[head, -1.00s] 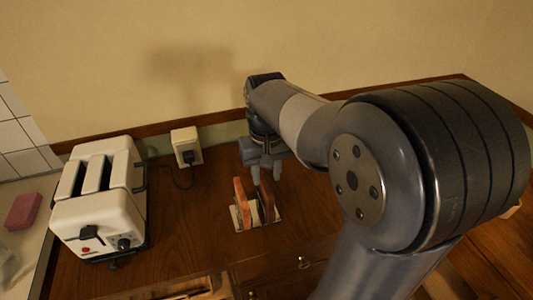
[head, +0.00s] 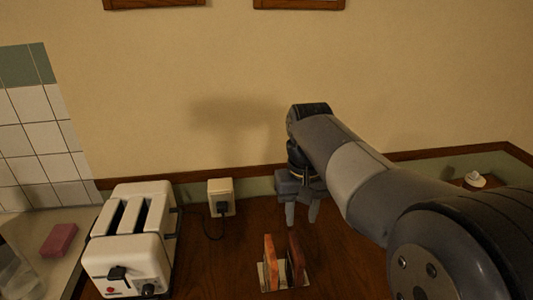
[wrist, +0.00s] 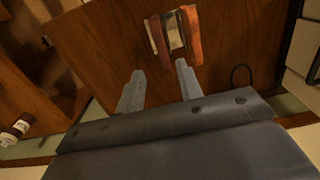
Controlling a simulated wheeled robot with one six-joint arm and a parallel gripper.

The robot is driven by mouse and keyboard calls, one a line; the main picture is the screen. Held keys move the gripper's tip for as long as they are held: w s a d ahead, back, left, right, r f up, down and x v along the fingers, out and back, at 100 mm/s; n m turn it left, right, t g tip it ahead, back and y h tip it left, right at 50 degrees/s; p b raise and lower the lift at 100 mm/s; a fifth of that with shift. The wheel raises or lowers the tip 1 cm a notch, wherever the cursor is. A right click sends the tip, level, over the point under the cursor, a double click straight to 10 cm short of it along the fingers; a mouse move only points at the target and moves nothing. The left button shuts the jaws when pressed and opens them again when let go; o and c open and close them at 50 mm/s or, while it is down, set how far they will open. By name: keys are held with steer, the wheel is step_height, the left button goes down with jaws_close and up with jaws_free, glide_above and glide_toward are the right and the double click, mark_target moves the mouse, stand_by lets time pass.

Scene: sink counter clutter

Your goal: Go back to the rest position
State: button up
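My gripper (head: 302,214) hangs above the wooden counter near the back wall, its fingers pointing down. In the wrist view my gripper (wrist: 157,84) has its two fingers apart with nothing between them. A small rack (head: 266,279) stands on the counter in front of it, holding an orange-brown slice (head: 271,262) and a darker brown slice (head: 295,260) upright. In the wrist view the orange slice (wrist: 192,35) and the dark slice (wrist: 158,42) lie beyond the fingertips, apart from them.
A white toaster (head: 130,243) stands at the left, with a wall socket (head: 221,197) and cord behind it. A pink sponge (head: 59,239) lies on the light sink edge. A small white object (head: 475,180) sits at the back right. A bottle (wrist: 15,131) shows in the wrist view.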

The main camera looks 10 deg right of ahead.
mark_target(298, 247)
step_height(298, 247, down, 11)
steer(key=shift+f, duration=0.2)
step_height(298, 247, up, 3)
steer(key=shift+r, duration=0.4)
